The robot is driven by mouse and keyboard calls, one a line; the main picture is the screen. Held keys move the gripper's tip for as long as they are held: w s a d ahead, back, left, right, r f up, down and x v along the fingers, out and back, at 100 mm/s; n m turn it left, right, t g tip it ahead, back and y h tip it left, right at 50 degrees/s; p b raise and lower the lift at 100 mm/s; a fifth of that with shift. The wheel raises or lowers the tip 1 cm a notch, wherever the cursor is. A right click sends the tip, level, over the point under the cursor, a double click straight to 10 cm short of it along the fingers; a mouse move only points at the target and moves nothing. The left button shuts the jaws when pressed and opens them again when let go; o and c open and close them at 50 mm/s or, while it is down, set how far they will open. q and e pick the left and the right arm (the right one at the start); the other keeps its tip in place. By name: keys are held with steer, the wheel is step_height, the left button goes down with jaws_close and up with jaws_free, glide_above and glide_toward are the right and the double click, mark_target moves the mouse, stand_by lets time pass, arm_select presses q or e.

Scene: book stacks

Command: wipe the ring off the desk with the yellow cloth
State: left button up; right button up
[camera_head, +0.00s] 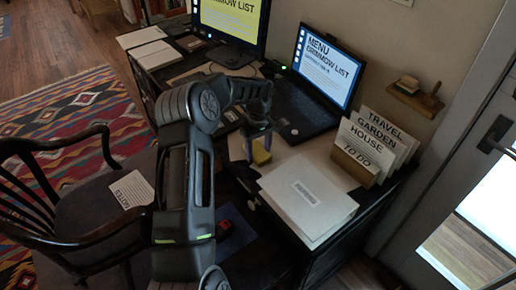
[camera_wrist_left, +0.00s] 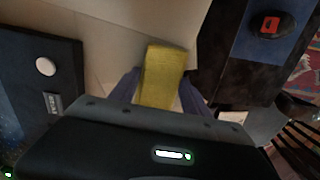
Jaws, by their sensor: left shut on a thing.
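The yellow cloth (camera_head: 261,152) is a small block-like piece between the fingers of my left gripper (camera_head: 257,143), low over the desk (camera_head: 318,150) in front of the laptop. In the left wrist view the cloth (camera_wrist_left: 164,78) sits between the two purple-grey fingers of my left gripper (camera_wrist_left: 158,90), which is shut on it. I cannot tell whether the cloth touches the desk top. No ring is clearly visible on the desk; my arm and gripper cover part of it. My right gripper is not in view.
A laptop (camera_head: 335,66) stands behind the gripper and a white binder (camera_head: 307,196) lies in front of it. A file holder (camera_head: 352,163) with labelled folders is at the right. A monitor (camera_head: 232,22) stands at the back left. A wooden chair (camera_head: 95,205) is at the left.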

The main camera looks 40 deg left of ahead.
mark_target(267, 159)
arm_select(q)
steer(key=shift+s+d+f+b, duration=0.1)
steer(key=shift+s+d+b, duration=0.2)
steer(key=shift+d, duration=0.65)
steer(key=shift+s+d+f+b, duration=0.1)
steer(key=shift+s+d+b, duration=0.15)
steer(key=shift+d, duration=0.65)
steer(key=shift+d, duration=0.25)
steer(key=shift+s+d+b, duration=0.2)
steer(key=shift+s+d, duration=0.1)
steer(key=shift+d, duration=0.5)
steer(key=shift+s+d+b, duration=0.2)
steer(key=shift+s+d, duration=0.05)
steer(key=shift+d, duration=0.5)
steer(key=shift+r, duration=0.1)
steer(key=shift+w, duration=0.15)
steer(key=shift+w+d, duration=0.2)
steer(key=shift+w, duration=0.45)
